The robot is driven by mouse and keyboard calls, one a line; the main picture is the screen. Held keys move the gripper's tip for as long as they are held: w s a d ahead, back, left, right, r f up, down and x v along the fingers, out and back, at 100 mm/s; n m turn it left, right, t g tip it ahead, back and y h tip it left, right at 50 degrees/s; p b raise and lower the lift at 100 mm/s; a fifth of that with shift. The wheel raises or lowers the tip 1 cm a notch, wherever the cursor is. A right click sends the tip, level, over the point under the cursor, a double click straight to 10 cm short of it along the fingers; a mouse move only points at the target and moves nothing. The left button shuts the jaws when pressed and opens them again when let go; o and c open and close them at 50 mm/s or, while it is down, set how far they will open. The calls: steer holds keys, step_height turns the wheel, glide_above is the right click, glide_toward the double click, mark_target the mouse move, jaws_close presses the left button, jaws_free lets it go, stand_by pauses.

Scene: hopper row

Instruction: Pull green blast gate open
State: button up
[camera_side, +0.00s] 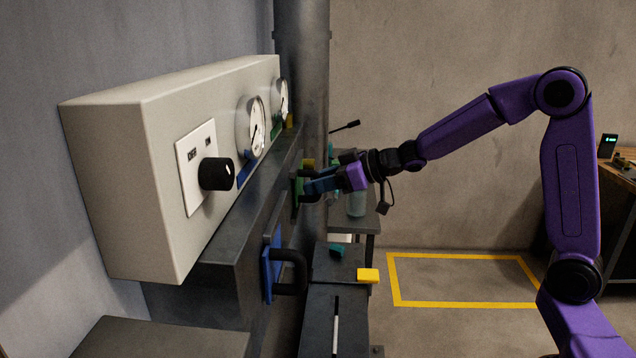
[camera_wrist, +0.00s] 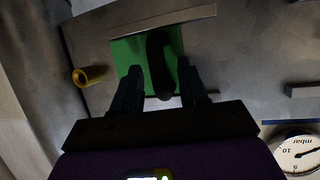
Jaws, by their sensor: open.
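The green blast gate (camera_wrist: 129,52) is a green plate with a dark handle (camera_wrist: 156,62) standing out from it, seen in the wrist view at the upper middle. In the side view a sliver of the green gate (camera_side: 298,187) shows on the duct face, partly hidden by my gripper. My gripper (camera_wrist: 161,78) is open, with one finger on each side of the handle in the wrist view. In the side view my gripper (camera_side: 312,184) is close in front of the gate. I cannot tell whether the fingers touch the handle.
A blue gate (camera_side: 271,262) with a dark handle is nearer the side camera. A yellow-brass knob (camera_wrist: 89,76) sits beside the green plate. Above is a beige panel (camera_side: 120,190) with a black knob (camera_side: 216,174) and gauges. A yellow block (camera_side: 368,276) lies below; floor room is free at right.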

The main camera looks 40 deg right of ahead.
steer(key=shift+w+a+f, duration=0.1)
steer(key=shift+w+a, duration=0.05)
steer(key=shift+w, duration=0.05)
jaws_close()
steer(key=shift+s+a, duration=2.2)
jaws_free()
steer(key=v, duration=1.7)
steer(key=shift+s+d, duration=0.15)
steer(key=shift+d, duration=0.05)
